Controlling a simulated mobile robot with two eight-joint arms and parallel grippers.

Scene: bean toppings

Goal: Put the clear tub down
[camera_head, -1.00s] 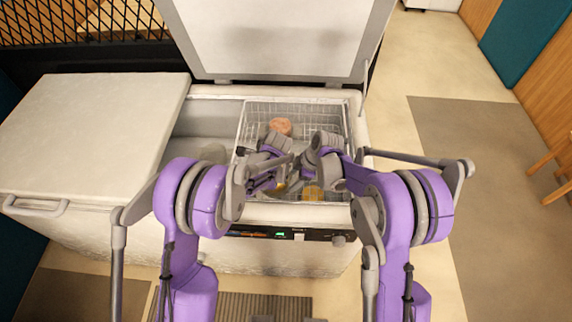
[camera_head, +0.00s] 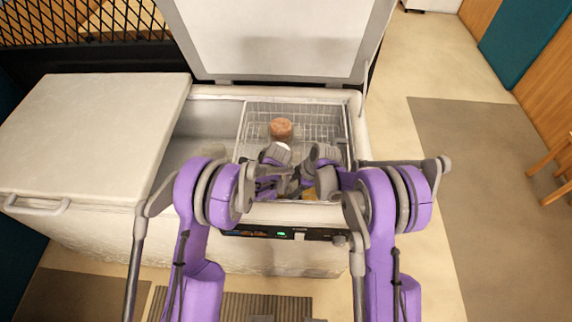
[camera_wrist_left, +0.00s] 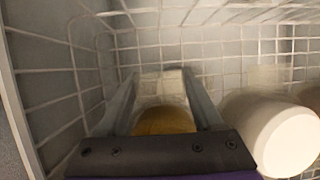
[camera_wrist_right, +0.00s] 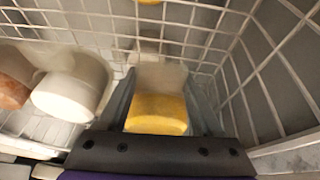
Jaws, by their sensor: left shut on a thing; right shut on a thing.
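In the left wrist view, my left gripper (camera_wrist_left: 158,80) is shut on a clear tub with an amber lower part (camera_wrist_left: 165,121). In the right wrist view, my right gripper (camera_wrist_right: 160,82) is shut on a clear tub with a yellow lower part (camera_wrist_right: 157,114). Both grippers are down inside the wire basket (camera_head: 345,118) of the open freezer. In the head view the arms largely hide the tubs, and a bit of yellow (camera_head: 310,196) shows by the right gripper. I cannot tell whether either tub touches the basket floor.
A white tub (camera_wrist_left: 285,138) stands right of my left gripper; a white tub also shows left of my right gripper (camera_wrist_right: 72,88). A brown tub (camera_head: 281,129) stands farther back. Basket walls are close outside each gripper. The freezer's left lid (camera_head: 95,135) is closed.

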